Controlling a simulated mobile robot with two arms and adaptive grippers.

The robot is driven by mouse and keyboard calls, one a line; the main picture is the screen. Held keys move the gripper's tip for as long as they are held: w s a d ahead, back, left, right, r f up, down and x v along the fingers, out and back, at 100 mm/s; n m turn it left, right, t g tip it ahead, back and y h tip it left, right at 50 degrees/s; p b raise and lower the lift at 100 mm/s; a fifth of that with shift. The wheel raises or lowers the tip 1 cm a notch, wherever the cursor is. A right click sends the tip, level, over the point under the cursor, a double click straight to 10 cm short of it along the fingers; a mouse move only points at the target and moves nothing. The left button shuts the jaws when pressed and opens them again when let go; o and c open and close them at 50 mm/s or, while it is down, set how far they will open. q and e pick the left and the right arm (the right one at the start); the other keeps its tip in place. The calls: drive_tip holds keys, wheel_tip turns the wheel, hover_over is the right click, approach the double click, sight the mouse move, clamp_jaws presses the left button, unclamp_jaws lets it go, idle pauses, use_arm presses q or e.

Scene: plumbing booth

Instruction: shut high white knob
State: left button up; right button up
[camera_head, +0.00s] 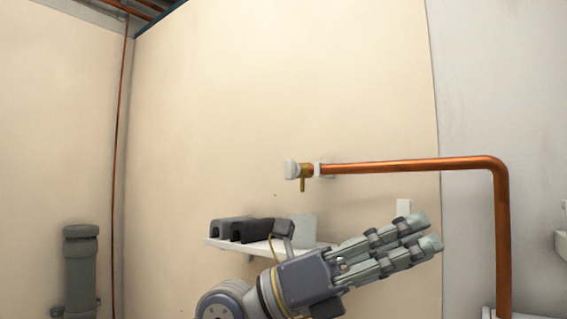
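The white knob (290,169) sits at the left end of a brass valve (306,172) high on the beige wall. The valve joins a copper pipe (410,165) that runs right and then bends down. My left gripper (430,231) is below and to the right of the knob, apart from it, pointing right and slightly up. Its two fingers lie close together, side by side, with a narrow gap along them. I see nothing held between them. My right gripper is not in view.
A white shelf (222,245) with dark grey fittings (250,230) on it is behind my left arm. A grey-green pipe (80,270) stands at the lower left. A thin copper pipe (121,130) runs up the left corner. The wall around the knob is clear.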

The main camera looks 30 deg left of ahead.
use_arm(q)
wheel_tip(320, 180, up, 2)
drive_tip(key=w+a+t+y, duration=0.2)
drive_tip(key=a+y, duration=0.1)
drive_tip(key=y, duration=0.1)
drive_tip(key=n+t+y, duration=0.7)
drive_tip(key=y, duration=0.7)
approach(286, 164)
drive_tip(key=w+p, duration=0.1)
drive_tip(key=w, duration=0.1)
drive_tip(key=w+d+p, duration=0.1)
drive_tip(key=w+p, duration=0.1)
drive_tip(key=w, duration=0.1)
drive_tip(key=w+p, duration=0.2)
drive_tip(key=w, duration=0.1)
drive_tip(key=shift+w+d, duration=0.1)
drive_tip(key=shift+d, duration=0.1)
drive_tip(key=shift+w+d+f, duration=0.1)
drive_tip(key=shift+w+f, duration=0.05)
drive_tip(key=shift+w, duration=0.4)
drive_tip(key=shift+s, duration=0.1)
clamp_jaws()
